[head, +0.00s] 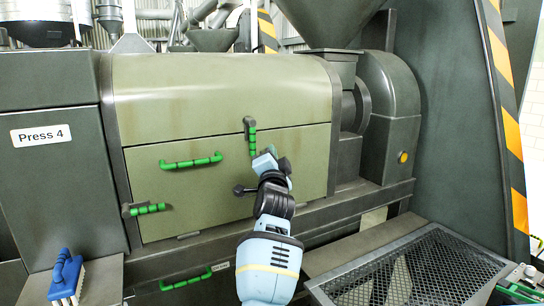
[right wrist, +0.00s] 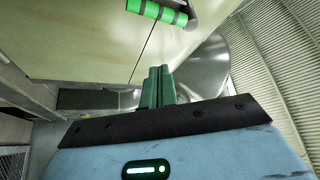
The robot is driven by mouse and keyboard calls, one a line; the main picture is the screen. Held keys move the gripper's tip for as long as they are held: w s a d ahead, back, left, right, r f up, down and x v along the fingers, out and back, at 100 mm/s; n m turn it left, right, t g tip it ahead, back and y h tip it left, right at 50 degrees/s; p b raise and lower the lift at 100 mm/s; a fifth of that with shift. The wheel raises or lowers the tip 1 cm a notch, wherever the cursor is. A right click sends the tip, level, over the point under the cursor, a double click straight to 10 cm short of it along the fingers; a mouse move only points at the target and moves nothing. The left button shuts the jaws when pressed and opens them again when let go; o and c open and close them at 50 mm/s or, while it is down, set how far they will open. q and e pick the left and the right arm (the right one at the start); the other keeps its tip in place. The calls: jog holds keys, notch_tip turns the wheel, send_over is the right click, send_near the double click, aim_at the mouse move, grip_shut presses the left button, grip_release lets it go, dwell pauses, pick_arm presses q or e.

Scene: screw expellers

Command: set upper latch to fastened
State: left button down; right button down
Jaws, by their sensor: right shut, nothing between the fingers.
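The upper latch (head: 252,140) sits at the top edge of the olive door (head: 215,208), its green grip hanging down from a dark pivot over the door. It also shows at the top of the right wrist view (right wrist: 158,11). My right gripper (head: 270,151) is just below and right of the latch in the head view, with a gap to it in the right wrist view. Its dark green fingers (right wrist: 158,86) are together and empty. A second latch (head: 148,209) at the door's left edge has its green grip lying roughly level, pointing right. My left gripper is not in view.
A green door handle (head: 191,162) is left of the upper latch. Another green handle (head: 187,280) is below the door. A mesh-topped tray (head: 410,270) stands at lower right, and a blue-handled brush (head: 66,276) lies at lower left. A hopper (head: 328,20) rises above the press.

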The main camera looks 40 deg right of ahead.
jog(key=shift+s+a, duration=0.55)
jog(key=shift+a, duration=0.05)
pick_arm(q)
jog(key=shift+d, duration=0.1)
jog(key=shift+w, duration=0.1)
